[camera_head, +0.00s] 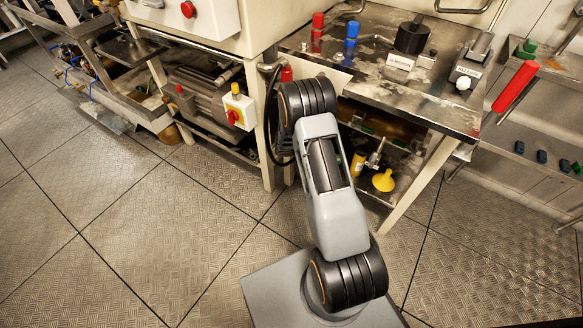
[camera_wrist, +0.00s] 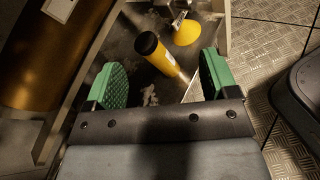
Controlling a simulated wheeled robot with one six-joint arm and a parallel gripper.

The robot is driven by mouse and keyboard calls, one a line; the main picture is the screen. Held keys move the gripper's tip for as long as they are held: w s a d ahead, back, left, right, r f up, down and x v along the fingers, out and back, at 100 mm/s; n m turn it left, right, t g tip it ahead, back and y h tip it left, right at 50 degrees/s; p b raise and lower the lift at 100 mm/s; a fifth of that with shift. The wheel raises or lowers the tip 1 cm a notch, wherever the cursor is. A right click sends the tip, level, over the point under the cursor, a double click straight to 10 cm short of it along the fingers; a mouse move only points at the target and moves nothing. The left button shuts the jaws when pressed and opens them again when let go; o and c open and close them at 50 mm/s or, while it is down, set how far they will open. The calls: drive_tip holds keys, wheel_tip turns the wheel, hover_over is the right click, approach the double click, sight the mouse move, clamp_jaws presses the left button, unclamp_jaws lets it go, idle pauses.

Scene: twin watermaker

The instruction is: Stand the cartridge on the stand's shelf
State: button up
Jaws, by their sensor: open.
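The stand's shelf (camera_wrist: 122,52) is a worn metal surface. My gripper (camera_wrist: 162,65) is open, with a green pad on each side in the wrist view. The cylinder shows in the gap between the pads, and nothing is clamped. In the head view my arm hides the gripper.
A large brass-coloured tank (camera_wrist: 38,50) is close on the left in the wrist view. The bench top (camera_head: 350,62) is overhead. Open floor (camera_head: 120,220) lies left.

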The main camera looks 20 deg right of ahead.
drive_tip(key=s+a+r+m+t+y, duration=0.3)
drive_tip(key=s+a+r+m+y, duration=0.2)
drive_tip(key=a, duration=0.7)
drive_tip(key=s+a+r+m+t+y, duration=0.4)
drive_tip(key=s+a+r+y, duration=0.4)
drive_tip(key=a+r, duration=0.3)
wheel_tip(320, 180, up, 3)
drive_tip(key=shift+s+a+f+m+y, duration=0.2)
drive_tip(key=shift+s+a+m+y, duration=0.2)
drive_tip(key=shift+m, duration=0.4)
drive_tip(key=shift+d, duration=0.1)
